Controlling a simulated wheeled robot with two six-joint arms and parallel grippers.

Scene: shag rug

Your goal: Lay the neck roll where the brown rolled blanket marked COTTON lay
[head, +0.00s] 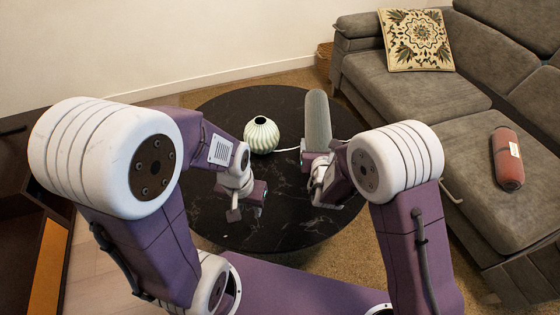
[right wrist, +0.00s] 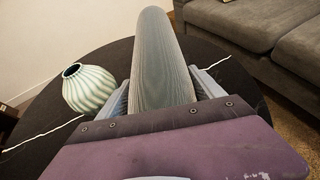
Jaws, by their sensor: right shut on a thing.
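The neck roll, a grey-green ribbed cylinder (head: 318,117), stands out above the round table in the head view. My right gripper (head: 317,150) is shut around its lower end. In the right wrist view the roll (right wrist: 162,60) sits between both fingers and points away from the palm. A reddish-brown roll with a pale label (head: 507,158) lies on the sofa seat at the right; its label is too small to read. My left gripper (head: 246,208) is over the table, apart from the roll and holding nothing visible; its finger gap is unclear.
The black round table (head: 285,225) has a pale green ribbed vase (head: 261,135) left of the held roll.

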